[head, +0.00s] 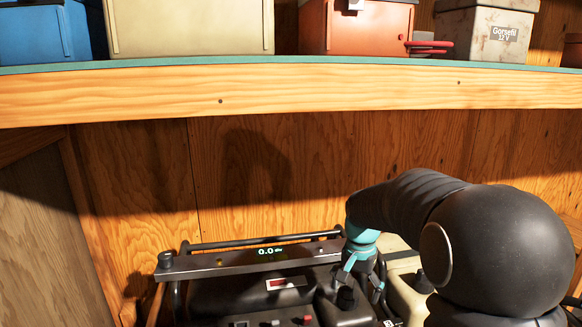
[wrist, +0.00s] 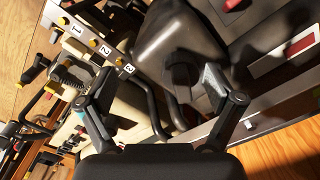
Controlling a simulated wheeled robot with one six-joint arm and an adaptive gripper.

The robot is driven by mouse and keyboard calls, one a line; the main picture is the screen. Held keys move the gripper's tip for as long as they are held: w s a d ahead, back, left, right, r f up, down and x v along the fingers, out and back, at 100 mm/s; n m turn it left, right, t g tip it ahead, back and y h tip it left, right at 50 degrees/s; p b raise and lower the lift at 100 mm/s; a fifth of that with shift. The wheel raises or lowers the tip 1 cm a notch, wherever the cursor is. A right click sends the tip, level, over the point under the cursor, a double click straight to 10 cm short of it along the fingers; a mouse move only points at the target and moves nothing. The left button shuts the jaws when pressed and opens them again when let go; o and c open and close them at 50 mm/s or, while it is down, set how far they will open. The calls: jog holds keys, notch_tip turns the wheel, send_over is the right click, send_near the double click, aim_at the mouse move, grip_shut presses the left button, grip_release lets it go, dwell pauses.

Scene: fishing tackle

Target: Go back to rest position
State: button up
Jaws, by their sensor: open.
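My gripper shows in the wrist view (wrist: 155,95) with its two fingers spread apart. No object is held between the fingers. A dark grey machine body with a round black knob lies beyond the fingers, and how far away it is I cannot tell. In the head view my black arm comes in from the right and bends down, and my gripper (head: 362,275) hangs low over the dark equipment. The fingertips are partly lost against the dark equipment there.
A dark machine (head: 250,300) with a display reading 0.0 stands below a wooden shelf (head: 300,88). Blue (head: 45,32), cream (head: 190,25), red (head: 355,28) and grey (head: 485,32) boxes stand on the shelf. A strip numbered 1 to 3 (wrist: 100,48) shows in the wrist view.

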jog(key=s+r+n+t, duration=0.2)
jog(key=s+r+n, duration=0.1)
jog(key=s, duration=1)
jog(key=s+r+n+t, duration=0.3)
jog(key=s+r, duration=0.3)
jog(key=s, duration=0.7)
jog(key=shift+s+d+r+t, duration=0.15)
jog(key=shift+s+t, duration=0.05)
jog(key=shift+t, duration=0.1)
